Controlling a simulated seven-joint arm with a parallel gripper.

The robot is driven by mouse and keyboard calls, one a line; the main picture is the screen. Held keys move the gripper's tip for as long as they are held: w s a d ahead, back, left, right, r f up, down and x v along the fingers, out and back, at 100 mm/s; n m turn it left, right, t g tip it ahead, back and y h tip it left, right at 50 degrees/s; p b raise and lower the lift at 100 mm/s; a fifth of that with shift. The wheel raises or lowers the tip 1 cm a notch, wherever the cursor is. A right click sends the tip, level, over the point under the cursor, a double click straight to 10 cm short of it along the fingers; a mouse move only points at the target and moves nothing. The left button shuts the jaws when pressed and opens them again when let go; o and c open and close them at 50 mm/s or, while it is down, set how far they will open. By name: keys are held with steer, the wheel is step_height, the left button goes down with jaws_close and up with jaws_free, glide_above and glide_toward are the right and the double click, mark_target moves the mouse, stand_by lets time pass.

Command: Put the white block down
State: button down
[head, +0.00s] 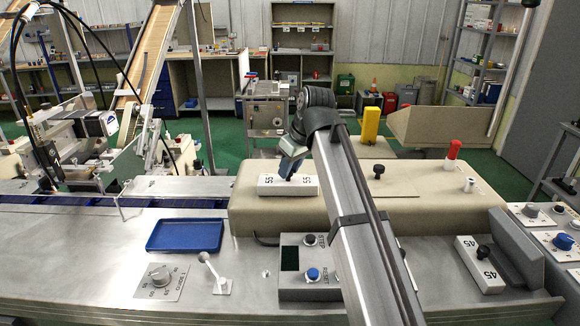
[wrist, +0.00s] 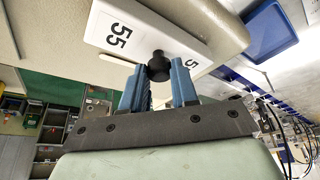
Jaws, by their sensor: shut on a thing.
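A white block marked 55 (head: 268,186) is at the left part of the beige machine cover (head: 250,215), seen in the head view. I cannot tell whether it touches the cover or hangs just above it. In the wrist view the block (wrist: 125,30) shows its number and a round black knob (wrist: 158,66). My gripper (wrist: 158,84) has its blue fingers on either side of this knob and is shut on it. In the head view my gripper (head: 289,172) reaches down to the block from above and hides its knob.
A blue tray (head: 186,235) lies left of the cover on the steel table. A second white block marked 45 (head: 480,265) with a black knob is at the right. A control box (head: 310,284), a yellow post (head: 371,125) and a red-topped post (head: 453,150) stand nearby.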

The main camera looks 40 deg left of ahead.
steer(key=shift+f, duration=0.1)
steer(key=c, duration=0.9)
jaws_free()
steer(key=shift+o, duration=0.2)
steer(key=v, duration=1.1)
steer(key=shift+r, duration=0.4)
steer(key=o, duration=0.3)
steer(key=shift+d+r, duration=0.2)
steer(key=o, duration=0.4)
